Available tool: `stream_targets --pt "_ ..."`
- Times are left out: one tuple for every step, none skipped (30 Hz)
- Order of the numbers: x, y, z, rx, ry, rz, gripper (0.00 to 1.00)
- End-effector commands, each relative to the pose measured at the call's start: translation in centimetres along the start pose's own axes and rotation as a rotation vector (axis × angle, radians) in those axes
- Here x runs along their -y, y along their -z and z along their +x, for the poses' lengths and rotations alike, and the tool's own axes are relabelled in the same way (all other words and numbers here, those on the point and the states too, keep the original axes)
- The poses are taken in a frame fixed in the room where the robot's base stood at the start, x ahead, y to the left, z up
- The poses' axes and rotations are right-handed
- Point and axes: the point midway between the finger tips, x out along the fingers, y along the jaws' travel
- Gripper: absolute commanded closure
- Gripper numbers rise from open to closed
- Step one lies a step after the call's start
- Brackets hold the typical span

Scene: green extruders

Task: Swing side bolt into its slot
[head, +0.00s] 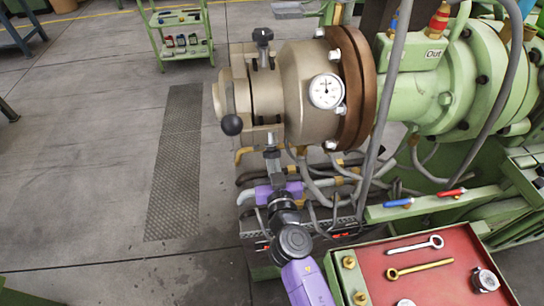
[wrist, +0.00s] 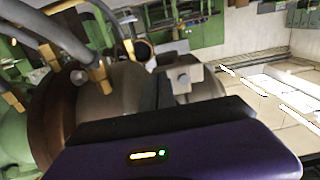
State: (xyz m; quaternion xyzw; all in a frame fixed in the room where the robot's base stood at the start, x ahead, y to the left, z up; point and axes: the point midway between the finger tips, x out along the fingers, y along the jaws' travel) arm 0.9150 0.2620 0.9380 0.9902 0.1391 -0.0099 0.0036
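The beige extruder head (head: 300,90) carries a clamp ring at its left end. An upright side bolt with a dark nut (head: 263,38) stands at the top of the ring. A metal piece that looks like the lower side bolt (head: 272,140) shows under the ring, just above my gripper (head: 272,160). My gripper is below the head, pointing up. In the wrist view its purple body fills the bottom, and a grey metal lug (wrist: 183,79) shows beyond it. The fingertips are too small or hidden to tell if they hold the bolt.
A black ball knob (head: 232,125) sticks out left of the ring. Hoses and pipes (head: 325,185) run below and right of the head. A red-topped tool tray (head: 425,265) with two eye bolts stands at lower right. The floor at left is mostly clear; a green cart (head: 180,38) stands behind.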

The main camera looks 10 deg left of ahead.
Motion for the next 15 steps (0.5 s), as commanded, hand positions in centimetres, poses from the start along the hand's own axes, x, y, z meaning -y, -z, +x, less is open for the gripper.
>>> stream_targets --pt "0.39 2.18 0.51 -0.034 0.008 0.004 1.00" --pt "0.39 2.18 0.51 -0.034 0.008 0.004 1.00" --pt "0.39 2.18 0.51 -0.034 0.008 0.004 1.00" --pt "0.39 2.19 0.51 -0.034 0.008 0.004 1.00" --pt "0.39 2.19 0.50 -0.034 0.008 0.004 1.00" --pt "0.40 2.22 0.47 -0.034 0.008 0.004 1.00" --pt "0.40 2.25 0.43 -0.034 0.008 0.004 1.00" --pt "0.39 2.31 0.39 -0.034 0.008 0.005 1.00" --pt "0.40 2.39 0.30 -0.034 0.008 0.005 1.00" --pt "0.39 2.47 0.22 -0.034 0.008 0.005 1.00" --pt "0.38 2.56 0.13 -0.035 0.008 0.005 1.00" --pt "0.38 2.67 0.00 -0.035 0.008 0.005 1.00" --pt "0.37 2.75 -0.10 -0.035 0.007 0.004 1.00" --pt "0.36 2.81 -0.21 -0.034 0.007 0.004 1.00" --pt "0.34 2.89 -0.35 -0.034 0.007 0.004 1.00"
